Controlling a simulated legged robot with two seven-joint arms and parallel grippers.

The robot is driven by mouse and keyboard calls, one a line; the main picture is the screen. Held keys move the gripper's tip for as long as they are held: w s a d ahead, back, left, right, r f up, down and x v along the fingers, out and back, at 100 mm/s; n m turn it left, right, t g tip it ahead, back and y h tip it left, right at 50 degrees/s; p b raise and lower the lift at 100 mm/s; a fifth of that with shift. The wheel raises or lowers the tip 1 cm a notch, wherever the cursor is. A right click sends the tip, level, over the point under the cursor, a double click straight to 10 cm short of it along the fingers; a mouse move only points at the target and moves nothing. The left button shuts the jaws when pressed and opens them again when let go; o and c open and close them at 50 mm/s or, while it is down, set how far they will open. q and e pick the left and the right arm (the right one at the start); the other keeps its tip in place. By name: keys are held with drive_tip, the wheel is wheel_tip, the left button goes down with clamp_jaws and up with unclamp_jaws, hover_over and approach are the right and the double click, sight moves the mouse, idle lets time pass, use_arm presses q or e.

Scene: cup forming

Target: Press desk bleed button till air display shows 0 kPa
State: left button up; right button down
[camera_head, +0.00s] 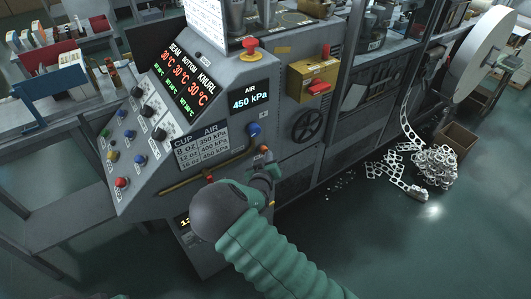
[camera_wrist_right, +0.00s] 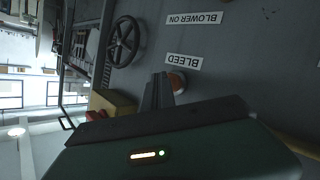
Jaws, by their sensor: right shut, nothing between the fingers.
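The air display (camera_head: 249,101) on the console reads 450 kPa. The bleed button (camera_wrist_right: 177,82) is a round red-orange button beside the BLEED label (camera_wrist_right: 182,62) in the wrist view. In the head view a small red button (camera_head: 264,149) shows just above my right gripper (camera_head: 268,166). My right gripper is shut and empty, and its fingertips (camera_wrist_right: 160,77) are right beside the bleed button, partly covering it in the wrist view. I cannot tell whether they touch it. My left gripper is not in view.
A blue knob (camera_head: 254,130) sits just above the bleed button. A black handwheel (camera_head: 307,126) and a yellow box (camera_head: 313,80) are to the right. Scrap strip (camera_head: 436,165) lies on the floor.

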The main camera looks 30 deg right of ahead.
drive_tip(key=shift+w, duration=0.1)
idle(0.4)
drive_tip(key=shift+s, duration=0.9)
drive_tip(key=shift+s+p, duration=0.1)
drive_tip(key=shift+p, duration=0.2)
drive_tip(key=shift+s+d+p, duration=0.15)
drive_tip(key=shift+s+p, duration=0.1)
drive_tip(key=shift+s, duration=0.95)
drive_tip(key=shift+s+d+p, duration=0.1)
drive_tip(key=shift+s+p, duration=0.15)
drive_tip(key=shift+s, duration=0.95)
drive_tip(key=s+a+r+g+y+p, duration=0.25)
drive_tip(key=s+a+g+y, duration=0.45)
drive_tip(key=s+a, duration=0.4)
drive_tip(key=s+a+r+n+g+y, duration=0.1)
drive_tip(key=s+a+r, duration=0.1)
drive_tip(key=s, duration=0.3)
drive_tip(key=s+a+r+n+y+p, duration=0.1)
drive_tip(key=s+a+r, duration=0.2)
drive_tip(key=s, duration=0.2)
drive_tip(key=shift+s+r+g, duration=0.2)
drive_tip(key=shift+s+g, duration=0.2)
